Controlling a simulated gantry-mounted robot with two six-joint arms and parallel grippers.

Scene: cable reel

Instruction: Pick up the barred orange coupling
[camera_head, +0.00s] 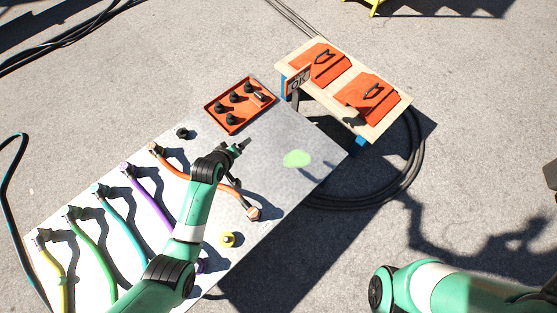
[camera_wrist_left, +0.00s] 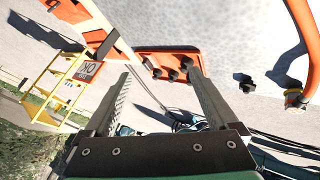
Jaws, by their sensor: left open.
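An orange cable lies curved across the grey table top. Its upper-left end coupling (camera_head: 153,147) lies near a loose black plug, and its lower-right end coupling (camera_head: 253,213) lies near the table's right side. The upper-left one shows at the right edge of the left wrist view (camera_wrist_left: 294,99). The bar marking is too small to make out on either. My left gripper (camera_head: 240,147) is above the table, between the orange cable and the red tray. It is open and empty, its fingers spread in the left wrist view (camera_wrist_left: 160,88). My right gripper is out of view.
The red tray (camera_head: 211,110) of black plugs sits at the table's far corner. Purple, teal, green and yellow cables (camera_head: 110,225) lie left. A wooden bench (camera_head: 335,118) with an OK sign stands beyond.

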